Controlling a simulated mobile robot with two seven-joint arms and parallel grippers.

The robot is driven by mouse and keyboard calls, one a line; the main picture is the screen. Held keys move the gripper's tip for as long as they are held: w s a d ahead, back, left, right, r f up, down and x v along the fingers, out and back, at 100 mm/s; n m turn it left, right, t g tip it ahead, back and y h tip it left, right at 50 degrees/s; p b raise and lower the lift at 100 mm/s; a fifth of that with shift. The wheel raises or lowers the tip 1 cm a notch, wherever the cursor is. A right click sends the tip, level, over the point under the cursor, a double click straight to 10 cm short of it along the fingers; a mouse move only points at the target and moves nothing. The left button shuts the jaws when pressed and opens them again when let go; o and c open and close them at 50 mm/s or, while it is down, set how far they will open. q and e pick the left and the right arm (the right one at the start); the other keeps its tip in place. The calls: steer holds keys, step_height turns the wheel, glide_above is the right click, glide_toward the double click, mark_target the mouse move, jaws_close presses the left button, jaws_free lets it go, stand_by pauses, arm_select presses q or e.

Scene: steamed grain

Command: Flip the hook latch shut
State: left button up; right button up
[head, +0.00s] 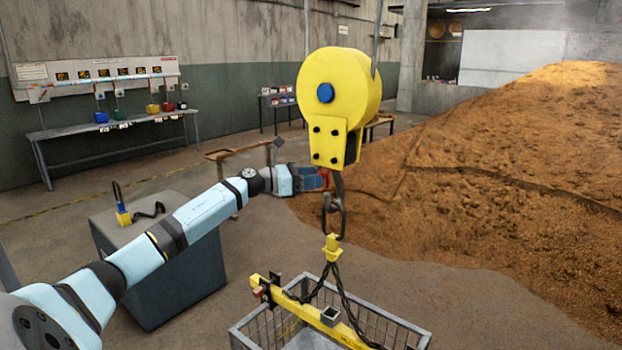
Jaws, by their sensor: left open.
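The dark hook (342,212) hangs below the yellow hoist block (335,95). A dark ring with a yellow fitting (332,246) hangs from the hook's lower bend, and chains run down from it to a yellow beam (320,315). My left arm reaches in from the left, and my left gripper (322,179) is open beside the hook's upper left side. Some red shows at the fingertips and just below them by the hook; it is too small to tell which part is the latch or whether the fingers touch it. My right gripper is out of view.
A wire basket (247,335) stands under the yellow beam. A grey cabinet (190,292) with a small yellow-and-blue item (122,214) on top is at the left, below my arm. A large grain heap (500,160) fills the right side. A bench (110,127) stands along the back wall.

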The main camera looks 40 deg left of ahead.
arm_select(q)
steer(key=v, duration=1.4)
steer(key=shift+d, duration=0.1)
stand_by(0.3)
